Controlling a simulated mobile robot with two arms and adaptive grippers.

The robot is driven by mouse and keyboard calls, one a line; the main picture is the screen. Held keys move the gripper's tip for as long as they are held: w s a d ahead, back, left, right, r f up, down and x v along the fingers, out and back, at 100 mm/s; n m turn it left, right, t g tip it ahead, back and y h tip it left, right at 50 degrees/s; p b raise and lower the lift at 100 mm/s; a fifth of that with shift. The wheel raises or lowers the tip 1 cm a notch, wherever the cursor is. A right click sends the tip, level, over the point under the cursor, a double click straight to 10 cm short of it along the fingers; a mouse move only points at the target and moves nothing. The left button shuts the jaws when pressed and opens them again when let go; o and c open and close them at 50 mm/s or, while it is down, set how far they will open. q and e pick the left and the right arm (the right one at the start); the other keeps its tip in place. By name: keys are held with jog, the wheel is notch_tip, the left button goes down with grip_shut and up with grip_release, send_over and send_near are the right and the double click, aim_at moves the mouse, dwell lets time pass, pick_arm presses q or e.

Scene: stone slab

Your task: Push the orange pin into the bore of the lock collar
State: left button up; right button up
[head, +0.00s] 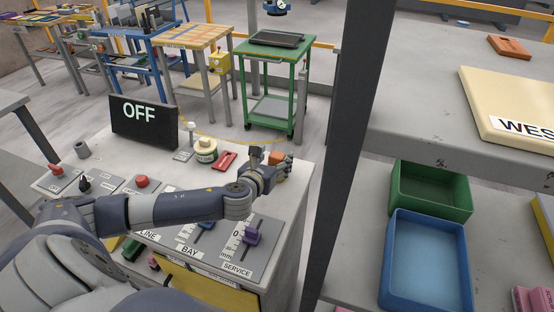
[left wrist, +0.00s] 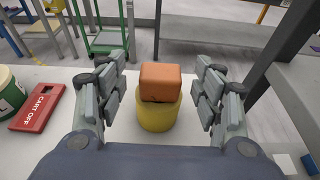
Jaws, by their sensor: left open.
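The orange pin (left wrist: 160,80) shows as a block-shaped orange head directly on top of the yellow lock collar (left wrist: 157,117) in the left wrist view. How far its lower part sits in the bore is hidden. My left gripper (left wrist: 161,92) is open, with one finger on each side of the pin and gaps on both sides. In the head view the orange pin (head: 276,157) shows partly between the fingers of my left gripper (head: 271,160), at the console's far right corner. The collar is mostly hidden there. My right gripper is not in view.
The grey console (head: 288,205) carries a red tag (head: 226,161), a green-and-cream round item (head: 205,150), a black OFF display (head: 144,121) and a purple slider (head: 252,233). A dark post (head: 352,110) and a shelf with blue (head: 427,265) and green bins stand to the right.

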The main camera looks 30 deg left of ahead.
pick_arm(q)
jog(key=shift+x, duration=1.35)
jog(key=c, duration=1.3)
